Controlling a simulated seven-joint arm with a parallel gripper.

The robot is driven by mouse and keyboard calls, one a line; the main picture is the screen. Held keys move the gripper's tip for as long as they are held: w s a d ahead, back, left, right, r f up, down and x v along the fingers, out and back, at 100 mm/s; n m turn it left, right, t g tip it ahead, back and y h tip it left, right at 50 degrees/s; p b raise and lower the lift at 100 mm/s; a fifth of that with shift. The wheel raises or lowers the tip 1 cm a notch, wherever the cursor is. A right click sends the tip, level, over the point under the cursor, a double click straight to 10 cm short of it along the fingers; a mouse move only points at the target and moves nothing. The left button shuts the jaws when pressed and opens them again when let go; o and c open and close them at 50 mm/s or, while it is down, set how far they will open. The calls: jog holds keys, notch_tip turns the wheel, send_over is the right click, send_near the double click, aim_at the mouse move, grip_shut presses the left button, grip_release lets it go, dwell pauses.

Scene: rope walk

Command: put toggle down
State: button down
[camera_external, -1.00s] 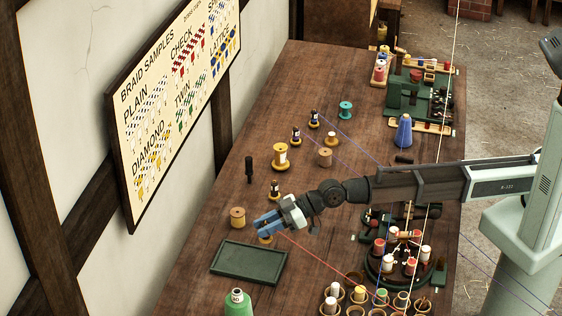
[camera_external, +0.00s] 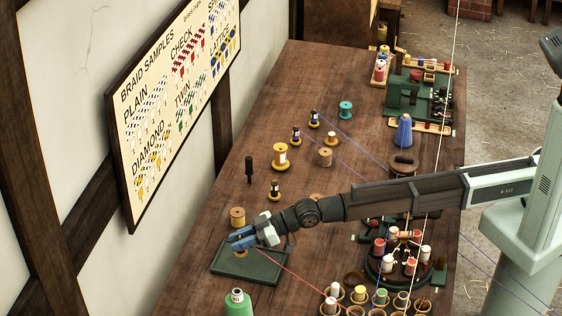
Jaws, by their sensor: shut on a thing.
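My gripper (camera_external: 236,242), with blue fingers, is over the upper left part of a shallow dark green tray (camera_external: 262,270). It is shut on a small yellowish piece (camera_external: 240,254), which I take to be the toggle. Only its lower part shows below the fingers; the rest is hidden. I cannot tell whether it touches the tray floor. A red thread runs from near my gripper down to the right, towards the cups of bobbins.
A wooden spool (camera_external: 238,217) stands close behind my gripper. A green bottle (camera_external: 237,304) stands in front of the tray. A round stand of bobbins (camera_external: 398,262) and several cups (camera_external: 359,296) are to the right. Threads cross the table.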

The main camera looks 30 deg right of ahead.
aim_at(241, 252)
jog(key=shift+f, duration=2.25)
jog(key=shift+f, duration=0.15)
jog(key=c, duration=0.9)
grip_release()
jog(key=shift+o, duration=0.2)
jog(key=v, duration=1.2)
